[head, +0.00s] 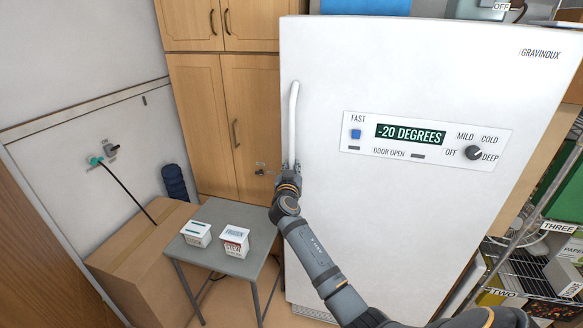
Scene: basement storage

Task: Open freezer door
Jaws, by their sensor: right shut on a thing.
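The white freezer door (400,215) fills the middle and right of the head view and looks closed. Its long white vertical handle (293,115) is near the door's left edge. A control panel (425,136) on the door reads "-20 DEGREES". My right gripper (291,168) is at the lower end of the handle and is shut on it. The fingers are small here and partly hidden by the wrist. My right arm reaches up from the lower right, across the door's front. My left gripper is not in view.
A small grey table (220,262) with two small boxes stands left of the freezer. A cardboard box (140,250) is behind it at the left. Wooden cabinets (235,110) adjoin the freezer's left side. A wire shelf (530,275) with goods stands at the right.

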